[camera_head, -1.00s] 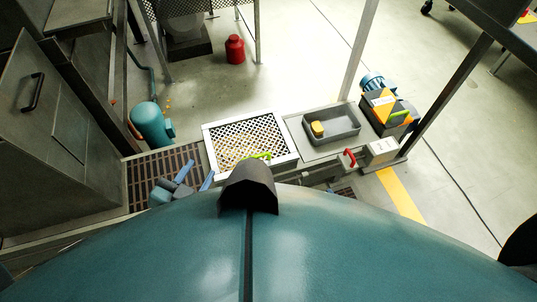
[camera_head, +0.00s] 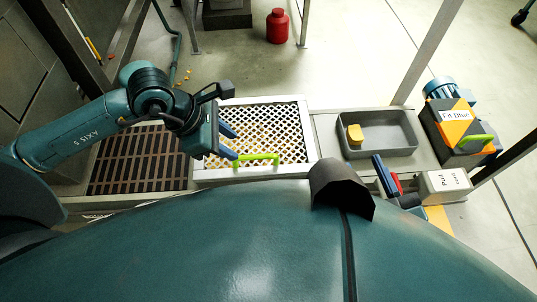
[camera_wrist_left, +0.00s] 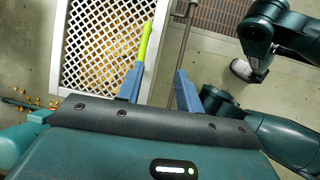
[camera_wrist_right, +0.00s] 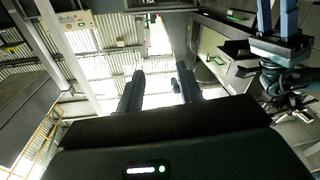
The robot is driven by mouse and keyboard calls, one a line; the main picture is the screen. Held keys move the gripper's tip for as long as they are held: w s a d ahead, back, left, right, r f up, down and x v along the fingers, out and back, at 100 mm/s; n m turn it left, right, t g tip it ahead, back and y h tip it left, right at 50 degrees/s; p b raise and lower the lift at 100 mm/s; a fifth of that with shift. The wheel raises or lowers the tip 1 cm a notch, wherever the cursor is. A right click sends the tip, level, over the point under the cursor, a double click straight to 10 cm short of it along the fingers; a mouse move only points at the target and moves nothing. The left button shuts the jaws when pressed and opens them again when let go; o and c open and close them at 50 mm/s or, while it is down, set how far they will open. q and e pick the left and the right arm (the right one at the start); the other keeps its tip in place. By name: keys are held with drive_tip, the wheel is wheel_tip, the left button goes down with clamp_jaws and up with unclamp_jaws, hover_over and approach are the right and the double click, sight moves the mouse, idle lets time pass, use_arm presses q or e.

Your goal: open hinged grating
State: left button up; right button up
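The hinged grating (camera_head: 268,125) is a white lattice in a pale frame, lying flat in the middle of the head view. Its lime-green handle (camera_head: 260,160) lies along the near edge. My left gripper (camera_head: 232,143) is open at the grating's left side, with its blue fingers near the handle's left end. In the left wrist view the fingers (camera_wrist_left: 159,69) are apart, and the handle (camera_wrist_left: 145,40) is just beyond the left fingertip. I cannot tell whether they touch. My right gripper (camera_wrist_right: 157,76) is open and empty, its camera facing the ceiling.
A brown slatted floor grate (camera_head: 137,165) is left of the grating. A grey tray (camera_head: 395,145) with a yellow object (camera_head: 355,134) is to its right, then an orange-and-black box (camera_head: 462,130). A red canister (camera_head: 277,26) stands behind. Metal posts rise around.

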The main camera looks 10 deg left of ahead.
use_arm(q)
drive_tip(key=shift+y, duration=0.7)
drive_tip(key=b+x, duration=0.1)
drive_tip(key=x, duration=0.3)
drive_tip(key=w+a+b+x, duration=0.1)
drive_tip(key=x, duration=0.3)
drive_tip(key=w+a+b+x, duration=0.1)
drive_tip(key=b+x, duration=0.1)
drive_tip(key=x, duration=0.2)
drive_tip(key=shift+w+f, duration=0.1)
drive_tip(key=shift+f, duration=0.2)
drive_tip(key=shift+w+d+f, duration=0.2)
drive_tip(key=shift+f, duration=0.35)
use_arm(e)
drive_tip(key=shift+w+a+f+t+y, duration=0.15)
drive_tip(key=shift+w+a+t+y, duration=0.1)
drive_tip(key=shift+t+y, duration=0.4)
use_arm(q)
drive_tip(key=shift+c, duration=0.3)
clamp_jaws()
